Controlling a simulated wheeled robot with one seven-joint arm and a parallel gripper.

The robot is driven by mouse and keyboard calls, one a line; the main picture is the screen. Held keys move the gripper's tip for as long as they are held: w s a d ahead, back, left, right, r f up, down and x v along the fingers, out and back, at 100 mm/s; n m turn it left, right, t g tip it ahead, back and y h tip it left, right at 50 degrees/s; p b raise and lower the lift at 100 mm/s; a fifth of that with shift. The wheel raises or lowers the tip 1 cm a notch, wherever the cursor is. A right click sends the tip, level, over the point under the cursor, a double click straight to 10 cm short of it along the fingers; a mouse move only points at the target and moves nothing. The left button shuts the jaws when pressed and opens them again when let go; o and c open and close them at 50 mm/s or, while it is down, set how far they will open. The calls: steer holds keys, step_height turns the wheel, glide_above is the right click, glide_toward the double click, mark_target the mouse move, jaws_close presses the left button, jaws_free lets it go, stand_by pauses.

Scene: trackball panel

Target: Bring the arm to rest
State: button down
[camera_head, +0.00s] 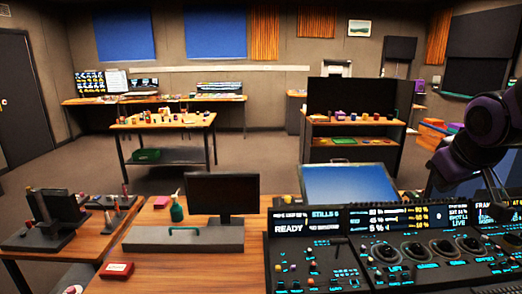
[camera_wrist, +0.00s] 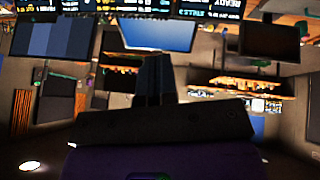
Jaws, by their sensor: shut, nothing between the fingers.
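My gripper (camera_wrist: 153,80) shows in the wrist view as two dark fingers side by side, shut and empty, beyond its dark body. It points into open room and touches nothing that I can see. My purple and black arm is raised at the right edge of the head view; I cannot make out the fingers there. The trackball panel (camera_head: 345,262) fills the lower right of the head view, with several dark trackballs (camera_head: 414,251) and lit displays. In the wrist view, which is upside down, only its lit screens (camera_wrist: 205,8) show along the top edge.
A blue screen (camera_head: 350,184) stands behind the panel, and it also shows in the wrist view (camera_wrist: 158,33). A dark monitor (camera_head: 222,193) and a green bottle (camera_head: 176,209) stand left on the wooden desk. Cluttered tables (camera_head: 163,122) stand farther back, with open floor between.

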steer(key=s+a+r+m, duration=0.1)
steer(key=s+a, duration=0.1)
steer(key=s, duration=0.5)
steer(key=s+a+r+m+g+y, duration=0.1)
steer(key=s+a+r, duration=0.1)
steer(key=s, duration=0.6)
steer(key=shift+a+r+y, duration=0.25)
steer(key=shift+a+y, duration=0.05)
steer(key=shift+a, duration=0.5)
